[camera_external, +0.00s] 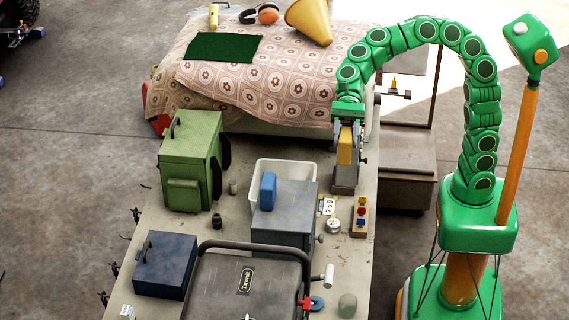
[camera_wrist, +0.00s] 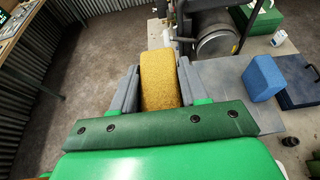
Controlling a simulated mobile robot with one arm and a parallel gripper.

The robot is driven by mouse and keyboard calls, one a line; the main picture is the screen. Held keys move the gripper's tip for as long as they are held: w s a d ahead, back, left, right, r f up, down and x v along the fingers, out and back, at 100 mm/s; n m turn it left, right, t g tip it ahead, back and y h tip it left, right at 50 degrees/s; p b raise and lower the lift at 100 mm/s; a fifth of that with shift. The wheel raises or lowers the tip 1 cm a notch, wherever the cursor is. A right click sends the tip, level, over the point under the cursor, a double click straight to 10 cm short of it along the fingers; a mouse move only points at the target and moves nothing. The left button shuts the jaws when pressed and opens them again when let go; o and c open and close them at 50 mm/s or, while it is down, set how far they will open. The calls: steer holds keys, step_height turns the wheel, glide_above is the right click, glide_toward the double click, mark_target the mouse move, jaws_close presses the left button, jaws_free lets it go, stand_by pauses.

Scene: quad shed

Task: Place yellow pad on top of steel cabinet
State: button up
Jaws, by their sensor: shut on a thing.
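The yellow pad (camera_external: 345,146) is upright between the grey fingers of my gripper (camera_external: 345,165), near the right edge of the bench. In the wrist view the yellow pad (camera_wrist: 159,77) is clamped between both fingers of my gripper (camera_wrist: 160,85). The grey box that looks like the steel cabinet (camera_external: 280,222) stands left of and nearer the camera than my gripper. A blue pad (camera_external: 268,189) stands upright on its top. In the wrist view the cabinet's grey top (camera_wrist: 222,78) is right of my gripper, with the blue pad (camera_wrist: 263,78) on it.
A white bin (camera_external: 262,172) stands behind the cabinet. Small items, including a block holder (camera_external: 360,219), lie right of the cabinet.

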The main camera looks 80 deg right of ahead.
steer(key=shift+w+a+f, duration=1.15)
steer(key=shift+w+f, duration=0.85)
steer(key=shift+f, duration=0.15)
steer(key=shift+w+a+f, duration=1.15)
steer(key=shift+w+f, duration=0.85)
steer(key=shift+f, duration=0.15)
steer(key=shift+w+a+f, duration=1.15)
steer(key=shift+w+f, duration=0.85)
steer(key=shift+f, duration=0.15)
steer(key=shift+f, duration=0.15)
steer(key=o, duration=1)
steer(key=shift+d+r, duration=0.25)
steer(key=shift+r, duration=0.05)
steer(key=v, duration=1.1)
steer(key=shift+d, duration=0.2)
